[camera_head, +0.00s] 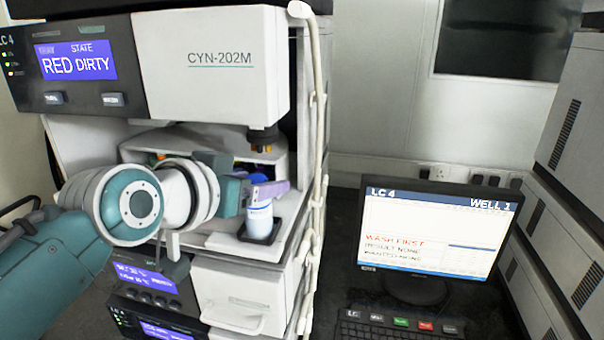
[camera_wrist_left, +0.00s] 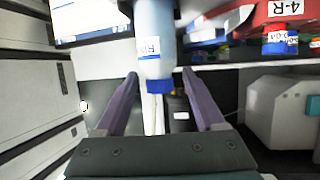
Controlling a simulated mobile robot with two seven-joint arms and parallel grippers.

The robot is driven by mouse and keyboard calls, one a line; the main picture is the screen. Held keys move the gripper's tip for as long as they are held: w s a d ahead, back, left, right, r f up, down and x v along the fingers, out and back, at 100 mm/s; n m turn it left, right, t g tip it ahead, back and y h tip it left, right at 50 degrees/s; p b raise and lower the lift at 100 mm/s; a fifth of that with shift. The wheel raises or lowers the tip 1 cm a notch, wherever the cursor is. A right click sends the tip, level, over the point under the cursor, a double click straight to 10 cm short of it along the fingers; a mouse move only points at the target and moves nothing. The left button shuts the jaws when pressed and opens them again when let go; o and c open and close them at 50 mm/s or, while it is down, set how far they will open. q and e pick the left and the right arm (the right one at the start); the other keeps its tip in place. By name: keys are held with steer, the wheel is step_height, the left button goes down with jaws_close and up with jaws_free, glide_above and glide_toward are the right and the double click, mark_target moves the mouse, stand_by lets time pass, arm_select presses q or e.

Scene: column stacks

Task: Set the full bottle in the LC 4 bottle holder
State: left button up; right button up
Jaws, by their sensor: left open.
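A bottle (camera_head: 260,221) with a pale blue body and a white label stands upright in a small black square holder (camera_head: 244,236) on the ledge of the LC 4 stack. Its blue cap end shows in the left wrist view (camera_wrist_left: 160,86), where the bottle hangs from the top of the picture. How full it is I cannot tell. My left gripper (camera_head: 268,190) is at the top of the bottle. Its purple fingers (camera_wrist_left: 160,74) are open, one on each side of the bottle near the cap, with gaps visible. My right gripper is not in view.
The white CYN-202M unit (camera_head: 225,70) overhangs the ledge, with a dark nozzle (camera_head: 263,138) above the bottle. The LC 4 display (camera_head: 76,60) reads RED DIRTY. Pale tubing (camera_head: 317,120) runs down the stack's right edge. A monitor (camera_head: 437,235) reads WASH FIRST.

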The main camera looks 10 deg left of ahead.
arm_select(q)
steer(key=v, duration=1)
steer(key=s+f+g+y, duration=0.1)
steer(key=s+f+g, duration=0.25)
steer(key=s, duration=0.45)
steer(key=s+a+f+g+y, duration=0.1)
steer(key=s+f+g, duration=0.25)
steer(key=s, duration=0.55)
steer(key=s+f+g+y, duration=0.1)
steer(key=s+f+g, duration=0.25)
steer(key=s, duration=0.45)
step_height(320, 180, up, 23)
steer(key=w+p, duration=0.1)
steer(key=p, duration=2.2)
steer(key=shift+a+t, duration=0.2)
steer(key=shift+t, duration=0.15)
steer(key=shift+w, duration=0.1)
